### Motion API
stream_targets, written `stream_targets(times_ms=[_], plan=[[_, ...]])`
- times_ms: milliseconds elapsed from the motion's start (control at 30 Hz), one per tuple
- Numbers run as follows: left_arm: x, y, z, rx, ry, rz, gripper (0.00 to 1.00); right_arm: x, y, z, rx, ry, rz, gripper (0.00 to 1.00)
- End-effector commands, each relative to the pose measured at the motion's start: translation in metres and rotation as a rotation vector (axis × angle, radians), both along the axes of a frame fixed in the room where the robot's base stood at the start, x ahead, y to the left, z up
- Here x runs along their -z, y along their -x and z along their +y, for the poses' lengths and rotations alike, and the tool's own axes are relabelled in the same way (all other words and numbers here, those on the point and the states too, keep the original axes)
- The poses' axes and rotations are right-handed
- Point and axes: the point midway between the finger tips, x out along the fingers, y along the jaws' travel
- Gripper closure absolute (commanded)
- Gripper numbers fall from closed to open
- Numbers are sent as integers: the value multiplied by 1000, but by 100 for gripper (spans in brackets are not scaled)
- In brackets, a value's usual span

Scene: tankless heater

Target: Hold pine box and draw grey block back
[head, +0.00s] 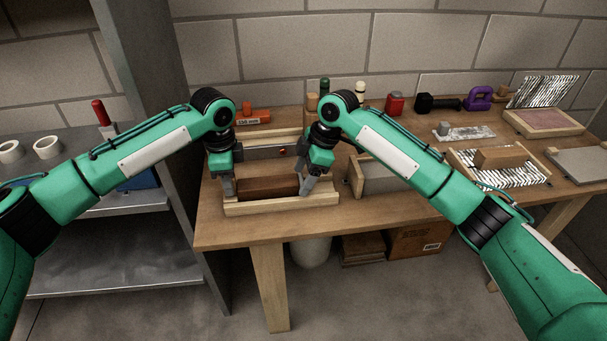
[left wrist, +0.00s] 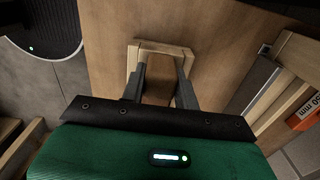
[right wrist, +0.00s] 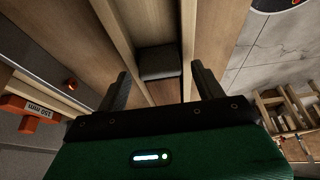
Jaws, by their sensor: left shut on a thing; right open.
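The pine box (head: 280,207) is a long, pale wooden tray near the front left edge of the bench, with a dark brown interior. Its end also shows in the left wrist view (left wrist: 160,46). My left gripper (head: 228,187) is shut on the pine box at its left end. The grey block (right wrist: 158,62) sits between the box's long walls in the right wrist view. In the head view I cannot make it out behind my right gripper (head: 308,191). My right gripper is open above the box's right part, its fingers apart on either side of the channel.
Behind the box are a wooden fixture with a metal strip and an orange tool marked 150 mm (head: 254,115). A grey-faced wooden piece (head: 382,177) stands to the right. Further right are a red item (head: 395,104), a purple item (head: 478,97) and a striped tray (head: 500,167).

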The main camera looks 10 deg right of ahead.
Motion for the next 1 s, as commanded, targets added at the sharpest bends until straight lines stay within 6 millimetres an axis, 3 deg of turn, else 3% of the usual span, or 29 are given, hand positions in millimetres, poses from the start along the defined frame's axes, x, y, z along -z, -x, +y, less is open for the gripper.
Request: stream_targets(times_ms=[300, 633, 767, 1000], plan=[[1, 0, 0, -1, -1, 0, 100, 3, 0, 1, 0, 0, 0, 31], [1, 0, 0, -1, -1, 0, 100, 3, 0, 1, 0, 0, -1, 94], [1, 0, 0, -1, -1, 0, 100, 3, 0, -4, 1, 1, -1, 94], [1, 0, 1, -1, -1, 0, 100, 4, -1, -46, 6, 2, -1, 94]])
